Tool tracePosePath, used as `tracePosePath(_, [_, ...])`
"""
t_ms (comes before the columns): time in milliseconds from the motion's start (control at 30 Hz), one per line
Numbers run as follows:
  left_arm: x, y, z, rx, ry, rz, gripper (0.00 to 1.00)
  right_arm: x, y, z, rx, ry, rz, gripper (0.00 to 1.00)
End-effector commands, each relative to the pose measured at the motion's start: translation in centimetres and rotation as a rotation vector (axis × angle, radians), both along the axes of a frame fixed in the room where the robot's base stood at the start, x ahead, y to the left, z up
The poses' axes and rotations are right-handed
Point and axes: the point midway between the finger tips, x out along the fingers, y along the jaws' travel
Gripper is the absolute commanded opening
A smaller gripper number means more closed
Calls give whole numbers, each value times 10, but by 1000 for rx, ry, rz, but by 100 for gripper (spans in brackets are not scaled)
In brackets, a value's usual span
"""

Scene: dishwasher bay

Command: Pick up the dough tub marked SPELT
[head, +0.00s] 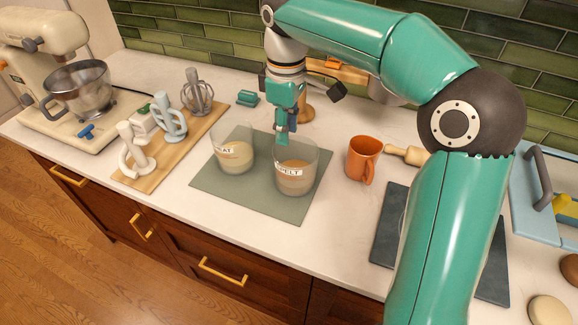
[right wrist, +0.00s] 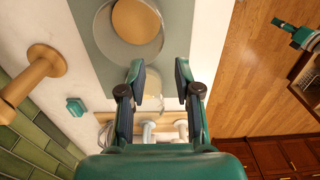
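The SPELT tub (head: 296,168) is a clear round tub with tan dough and a white label. It stands upright at the right of a grey-green mat (head: 216,187). A similar tub (head: 234,152), its label partly readable as "AT", stands to its left. My right gripper (head: 286,135) points down at the back of the SPELT tub's rim; contact is unclear. In the right wrist view its two fingers (right wrist: 160,82) are apart with nothing gripped. The SPELT tub (right wrist: 132,25) shows beyond them. A teal part, apparently my left gripper (right wrist: 290,28), is over the floor, its fingers unclear.
An orange mug (head: 362,158) stands right of the mat. A wooden stand (head: 304,108) and a small teal block (head: 247,98) are behind. A board (head: 150,165) with mixer attachments and a stand mixer (head: 60,80) are left. A dark slab (head: 385,240) lies right.

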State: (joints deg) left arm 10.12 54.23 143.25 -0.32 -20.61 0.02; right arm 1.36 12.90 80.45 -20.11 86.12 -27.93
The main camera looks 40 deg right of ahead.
Motion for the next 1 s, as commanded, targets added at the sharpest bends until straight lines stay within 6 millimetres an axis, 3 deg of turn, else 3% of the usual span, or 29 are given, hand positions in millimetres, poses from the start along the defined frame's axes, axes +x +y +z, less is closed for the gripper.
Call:
tracePosePath(400, [1, 0, -3, 0, -1, 0, 40, -2, -3, -85, 2, 10, -10, 33])
tracePosePath(533, [1, 0, -2, 0, -2, 1, 40, -1, -4, -103, 0, 7, -9, 33])
tracePosePath(767, [1, 0, 0, 0, -2, 1, 40, -2, -3, -115, 1, 7, -10, 33])
tracePosePath(1000, [1, 0, 8, 0, -2, 1, 40, -8, -1, -147, 0, 10, -9, 33])
